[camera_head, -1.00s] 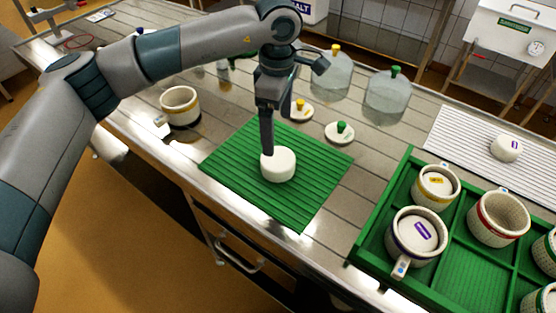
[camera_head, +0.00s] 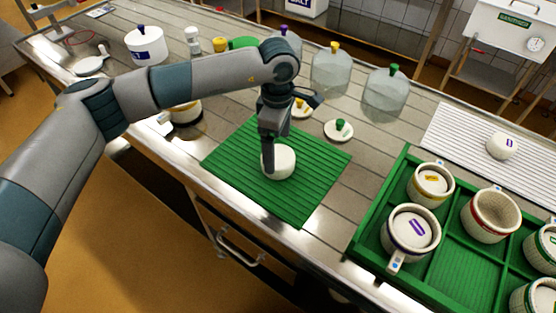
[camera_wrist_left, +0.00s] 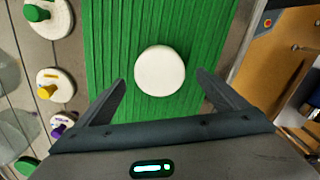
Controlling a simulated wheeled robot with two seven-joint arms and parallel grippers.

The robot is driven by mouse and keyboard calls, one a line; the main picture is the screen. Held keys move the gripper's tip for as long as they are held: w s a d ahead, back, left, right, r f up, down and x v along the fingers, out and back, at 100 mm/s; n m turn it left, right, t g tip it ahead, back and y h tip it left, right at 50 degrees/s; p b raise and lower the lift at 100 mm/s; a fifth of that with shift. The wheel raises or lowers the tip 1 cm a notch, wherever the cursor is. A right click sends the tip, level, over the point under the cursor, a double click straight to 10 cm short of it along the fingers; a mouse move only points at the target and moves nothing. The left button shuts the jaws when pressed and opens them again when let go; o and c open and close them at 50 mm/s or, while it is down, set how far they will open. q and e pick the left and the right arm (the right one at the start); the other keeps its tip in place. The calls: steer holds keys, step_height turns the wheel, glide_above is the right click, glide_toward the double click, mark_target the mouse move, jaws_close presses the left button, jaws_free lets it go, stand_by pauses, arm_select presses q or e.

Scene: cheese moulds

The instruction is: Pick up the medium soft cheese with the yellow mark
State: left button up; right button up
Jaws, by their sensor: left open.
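A round white soft cheese (camera_head: 283,160) lies on the green ribbed mat (camera_head: 318,160). It also shows in the left wrist view (camera_wrist_left: 160,70) as a plain white disc; I see no yellow mark on it. My left gripper (camera_head: 268,170) points down at the cheese in the head view, with a finger in front of its left side. In the left wrist view its two fingers (camera_wrist_left: 160,82) are spread wide, one towards each side of the cheese, with a gap to it. The gripper is open and holds nothing. My right gripper is not in view.
A green divided tray (camera_head: 368,240) with several moulds stands at the right. Small lids with knobs, like the green-knobbed one (camera_head: 339,128), and clear domes (camera_head: 384,95) stand behind the mat.

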mark_target(277, 155)
arm_select(q)
steer(key=shift+f+p, duration=0.65)
steer(key=shift+p, duration=0.15)
step_height(277, 155, down, 3)
steer(key=shift+a+r+p, duration=0.1)
steer(key=shift+p, duration=0.65)
steer(key=shift+w+f, duration=0.1)
steer(key=shift+f, duration=0.45)
steer(key=c, duration=1)
